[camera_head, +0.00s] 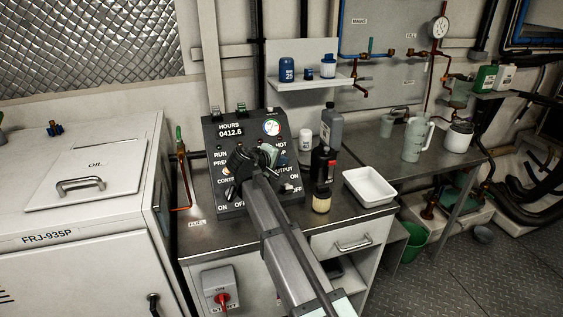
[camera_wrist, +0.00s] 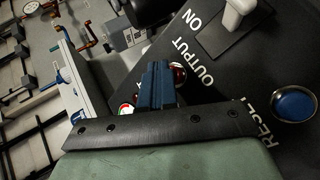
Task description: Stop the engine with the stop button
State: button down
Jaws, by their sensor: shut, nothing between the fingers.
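The dark control panel (camera_head: 222,146) stands on the steel bench, with an hours display and a gauge at its top. My gripper (camera_head: 262,158) is in front of the panel and hides much of its middle, including most labels. In the wrist view my gripper (camera_wrist: 158,82) is shut and empty, its fingers over the panel face. A red round part (camera_wrist: 180,75) shows just beside and behind the fingers, partly hidden; its label cannot be read. I cannot tell whether the fingers touch it. No stop label is readable.
A blue button (camera_wrist: 295,103) marked RESET and a pale output switch (camera_wrist: 236,14) are close by on the panel. Bottles (camera_head: 323,165) and a white tray (camera_head: 369,187) stand right of the panel. A red rotary switch (camera_head: 222,298) is on the bench front.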

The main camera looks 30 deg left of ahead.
jog(key=shift+s+d+r, duration=0.3)
jog(key=shift+r, duration=0.1)
jog(key=shift+r, duration=0.1)
jog(key=s+d+r, duration=0.2)
jog(key=r, duration=0.1)
jog(key=shift+s+d+r, duration=0.2)
jog(key=shift+s+d, duration=0.05)
dwell(0.4)
dwell(0.4)
